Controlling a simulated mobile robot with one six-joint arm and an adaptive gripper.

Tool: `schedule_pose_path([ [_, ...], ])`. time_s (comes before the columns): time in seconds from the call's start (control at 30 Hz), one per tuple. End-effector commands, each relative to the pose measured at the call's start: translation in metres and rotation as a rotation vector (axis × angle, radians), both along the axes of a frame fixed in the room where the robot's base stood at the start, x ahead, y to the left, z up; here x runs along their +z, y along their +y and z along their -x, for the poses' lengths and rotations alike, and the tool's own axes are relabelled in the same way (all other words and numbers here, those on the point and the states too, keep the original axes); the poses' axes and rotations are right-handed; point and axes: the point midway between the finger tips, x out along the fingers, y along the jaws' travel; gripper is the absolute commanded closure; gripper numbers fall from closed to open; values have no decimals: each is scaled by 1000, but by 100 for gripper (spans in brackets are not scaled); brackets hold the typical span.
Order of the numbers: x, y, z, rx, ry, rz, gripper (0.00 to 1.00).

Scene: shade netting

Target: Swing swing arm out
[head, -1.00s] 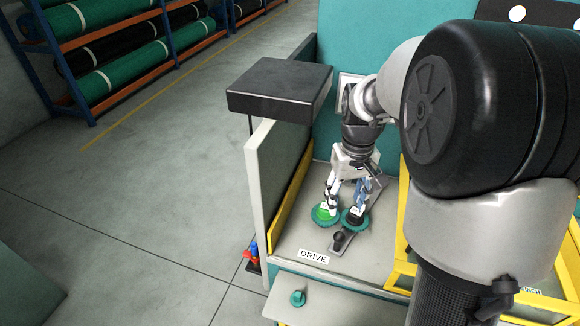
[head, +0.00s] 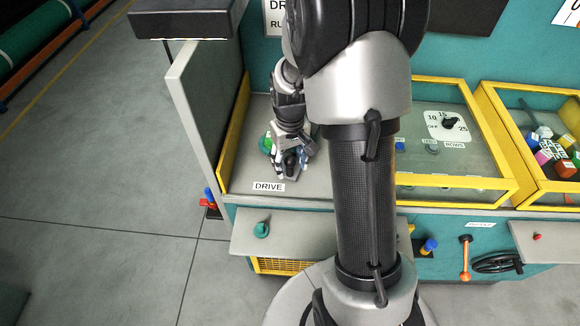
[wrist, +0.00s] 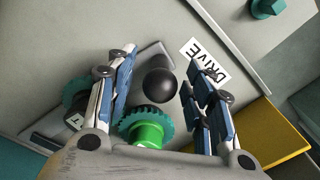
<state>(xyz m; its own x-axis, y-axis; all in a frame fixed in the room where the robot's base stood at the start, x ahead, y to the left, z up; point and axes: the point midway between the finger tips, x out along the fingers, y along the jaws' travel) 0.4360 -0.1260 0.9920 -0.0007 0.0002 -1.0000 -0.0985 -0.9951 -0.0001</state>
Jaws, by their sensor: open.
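The swing arm shows in the wrist view as a grey bar (wrist: 149,55) on the light panel, partly hidden by my left finger. Its round black knob (wrist: 160,84) stands between my open fingers, with no clear contact visible. A bright green hub with a teal toothed gear (wrist: 147,130) sits close to the knob, near my palm. A second, darker gear (wrist: 75,98) is partly behind the left finger. My gripper (wrist: 165,78) is open and points down at the panel. In the head view my gripper (head: 290,165) is over the knob area, hiding most of the swing arm.
A DRIVE label (head: 268,187) lies at the panel's front edge. A yellow-edged side wall (head: 235,130) bounds the left. A yellow-framed window (head: 430,150) is to the right. A teal knob (head: 261,230) sits on the lower ledge. A black box (head: 185,20) overhangs upper left.

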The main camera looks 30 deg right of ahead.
Motion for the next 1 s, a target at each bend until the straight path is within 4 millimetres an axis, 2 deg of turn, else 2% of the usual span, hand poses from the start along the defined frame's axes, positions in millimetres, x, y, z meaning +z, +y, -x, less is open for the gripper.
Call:
schedule_pose_path([
  [0.13, -10, 0, 0, 0, 0, 0, 52],
  [0.43, -12, 0, 0, 0, -1, 0, 52],
  [1.0, -12, 0, 0, 0, -1, 0, 90],
])
